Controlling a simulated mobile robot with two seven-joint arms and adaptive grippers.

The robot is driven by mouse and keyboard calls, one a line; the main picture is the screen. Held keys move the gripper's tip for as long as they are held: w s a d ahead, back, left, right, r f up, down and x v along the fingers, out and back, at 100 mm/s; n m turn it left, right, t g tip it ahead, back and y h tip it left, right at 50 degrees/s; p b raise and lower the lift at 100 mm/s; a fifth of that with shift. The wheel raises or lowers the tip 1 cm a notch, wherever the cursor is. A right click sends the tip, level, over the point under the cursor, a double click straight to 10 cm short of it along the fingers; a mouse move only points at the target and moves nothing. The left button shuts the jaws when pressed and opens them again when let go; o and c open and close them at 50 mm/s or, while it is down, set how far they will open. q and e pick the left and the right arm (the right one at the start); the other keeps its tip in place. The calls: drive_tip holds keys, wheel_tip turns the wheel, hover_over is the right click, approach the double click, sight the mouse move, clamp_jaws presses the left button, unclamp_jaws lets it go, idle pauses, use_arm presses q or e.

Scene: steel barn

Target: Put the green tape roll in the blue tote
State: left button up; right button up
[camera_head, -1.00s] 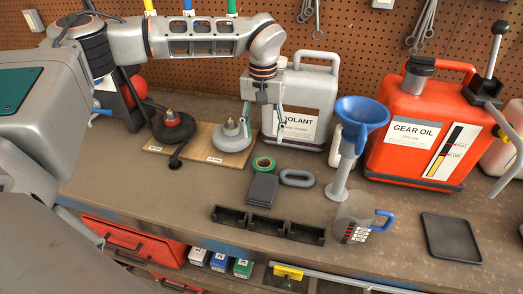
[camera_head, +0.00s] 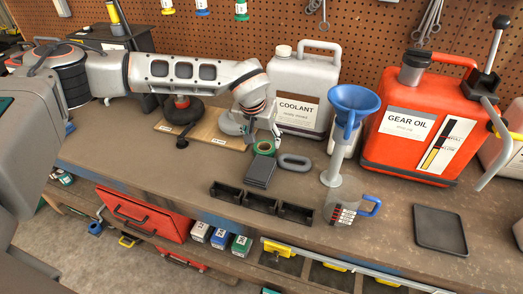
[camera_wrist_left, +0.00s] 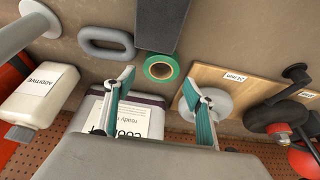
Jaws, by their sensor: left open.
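The green tape roll (camera_head: 267,153) lies flat on the bench, beside a dark grey block and a grey oval ring. My left gripper (camera_head: 263,137) is open just above and behind the tape roll, its fingers pointing down. In the left wrist view the tape roll (camera_wrist_left: 150,69) shows just beyond and between the two spread teal-padded fingertips (camera_wrist_left: 158,80), with nothing held between them. I cannot make out a blue tote in either view. My right gripper is not in view.
A grey coolant jug (camera_head: 301,95) stands close behind the gripper. A blue funnel (camera_head: 352,103) and red gear oil can (camera_head: 400,150) stand to the right. Black bins (camera_head: 260,203) and a measuring jug (camera_head: 342,209) are in front. A wooden board (camera_head: 205,133) lies to the left.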

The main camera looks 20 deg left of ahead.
sight(264, 145)
use_arm(q)
drive_tip(key=x, duration=0.5)
drive_tip(key=shift+w+a+f+p, duration=0.15)
drive_tip(key=shift+w+f+p, duration=0.15)
drive_tip(key=shift+p, duration=0.1)
drive_tip(key=shift+s, duration=0.1)
drive_tip(key=c, duration=1)
drive_tip(key=shift+r, duration=0.1)
